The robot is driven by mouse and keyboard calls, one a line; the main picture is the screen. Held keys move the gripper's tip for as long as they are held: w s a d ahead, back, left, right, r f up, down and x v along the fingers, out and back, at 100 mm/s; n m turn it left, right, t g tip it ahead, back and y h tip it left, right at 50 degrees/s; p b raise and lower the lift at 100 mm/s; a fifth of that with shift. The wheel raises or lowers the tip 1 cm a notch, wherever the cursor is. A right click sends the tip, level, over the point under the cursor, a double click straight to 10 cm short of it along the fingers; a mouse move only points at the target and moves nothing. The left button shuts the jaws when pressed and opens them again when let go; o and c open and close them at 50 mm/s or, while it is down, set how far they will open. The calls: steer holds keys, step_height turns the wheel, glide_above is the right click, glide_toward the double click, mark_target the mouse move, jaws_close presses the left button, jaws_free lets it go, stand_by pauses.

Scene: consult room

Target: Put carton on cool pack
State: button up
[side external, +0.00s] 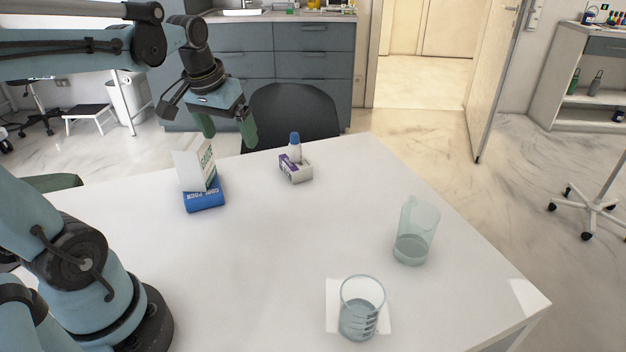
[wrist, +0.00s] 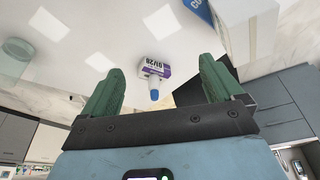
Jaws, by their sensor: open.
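The white carton (side external: 190,170) with green lettering stands upright, looking slightly tilted, at the far left of the table. Its lower end appears to rest on the blue cool pack (side external: 205,201), which lies flat on the table. In the wrist view the carton (wrist: 250,22) is a pale block at the upper right, with a blue corner of the cool pack (wrist: 198,9) beside it. My gripper (side external: 228,133) is open and empty, above and behind the carton to its right, apart from it.
A small white and purple box (side external: 297,172) and a blue-capped bottle (side external: 294,149) stand together at the back edge. A clear jug (side external: 413,240) stands to the right. A glass beaker (side external: 358,318) stands on a white square (side external: 333,299) in front. The table's middle is clear.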

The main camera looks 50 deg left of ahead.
steer(key=s+d+f+m+t, duration=0.1)
steer(key=d+f+m+t, duration=0.1)
steer(key=d, duration=0.4)
steer(key=d+f+m+t+h, duration=0.1)
steer(key=d+f+m+t, duration=0.1)
steer(key=d, duration=0.5)
steer(key=shift+s+m, duration=0.4)
steer(key=shift+a, duration=0.1)
